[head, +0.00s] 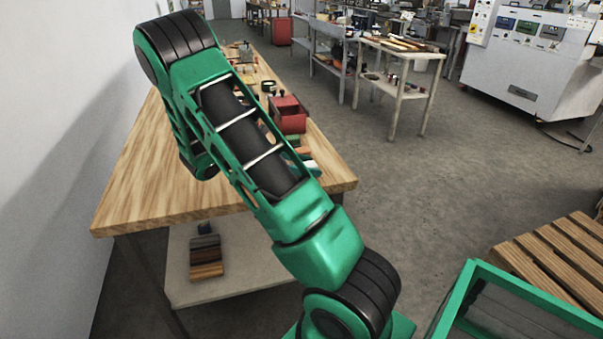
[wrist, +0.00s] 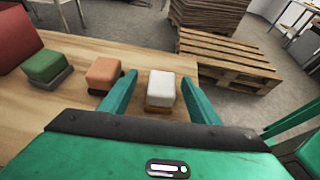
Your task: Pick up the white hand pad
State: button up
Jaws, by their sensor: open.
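The white hand pad (wrist: 161,84) has a white block top on a tan-brown base and sits on the wooden workbench near its edge in the wrist view. My gripper (wrist: 158,77) is open, with one green finger to the left of the pad and one to the right in the picture. The pad appears between the fingers, with a gap on each side. I cannot tell how far beyond or below the fingertips it lies. In the head view my arm hides the gripper and most of the pads.
An orange pad (wrist: 103,73) lies just left of the left finger, and a green pad (wrist: 45,66) lies farther left beside a red box (wrist: 14,40). The workbench (head: 140,185) has a bare near-left area. A wooden pallet (wrist: 228,58) is on the floor beyond.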

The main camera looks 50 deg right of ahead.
jog(key=shift+s+d+f, duration=0.1)
jog(key=shift+d, duration=0.2)
jog(key=shift+c, duration=0.7)
jog(key=c, duration=1)
